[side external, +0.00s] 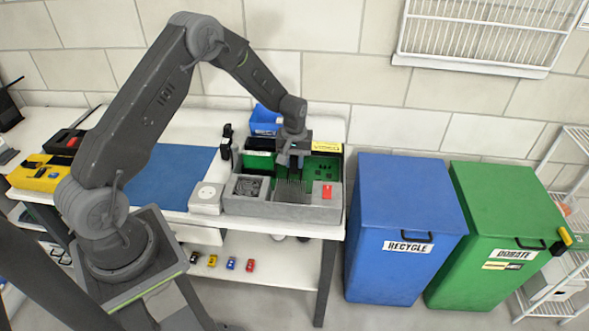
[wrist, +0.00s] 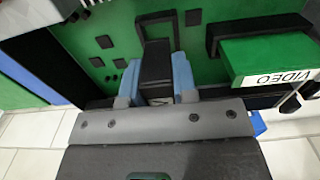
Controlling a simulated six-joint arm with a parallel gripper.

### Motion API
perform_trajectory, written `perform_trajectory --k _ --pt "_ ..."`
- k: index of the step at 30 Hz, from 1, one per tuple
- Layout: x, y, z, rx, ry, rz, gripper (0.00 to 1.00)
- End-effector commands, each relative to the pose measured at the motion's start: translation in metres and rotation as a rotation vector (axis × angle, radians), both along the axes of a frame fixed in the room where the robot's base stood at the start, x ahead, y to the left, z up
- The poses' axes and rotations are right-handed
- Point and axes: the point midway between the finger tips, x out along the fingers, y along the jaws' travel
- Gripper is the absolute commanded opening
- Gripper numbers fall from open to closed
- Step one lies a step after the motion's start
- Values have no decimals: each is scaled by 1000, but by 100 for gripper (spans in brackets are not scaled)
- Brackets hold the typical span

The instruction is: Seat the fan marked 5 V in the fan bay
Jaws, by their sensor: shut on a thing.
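My gripper (side external: 294,160) points down over the open grey case (side external: 330,213). In the wrist view, the blue fingertips of my gripper (wrist: 158,82) are shut on a dark, block-like part (wrist: 156,62). A small pale patch shows at its near end, but I cannot read a 5 V marking or confirm it is the fan. The part is in front of the green board (wrist: 222,80); I cannot tell whether they touch. A black bracket-like frame (wrist: 153,17) shows just beyond the part. I cannot tell which spot is the fan bay.
The case holds a dark finned block (side external: 291,191), a compartment with a dark round item (side external: 248,186) and a red piece (side external: 327,191). A green card marked VIDEO (wrist: 272,55) is at right. A blue bin (side external: 265,121) stands behind. The blue mat (side external: 178,175) is clear.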

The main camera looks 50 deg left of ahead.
Motion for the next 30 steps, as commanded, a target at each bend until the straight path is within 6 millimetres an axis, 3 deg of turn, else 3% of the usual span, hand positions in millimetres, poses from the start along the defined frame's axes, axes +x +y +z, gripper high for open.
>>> perform_trajectory --k 7,30 --pt "0 0 -32 -1 1 0 2" --pt "-1 0 -48 0 0 0 2"
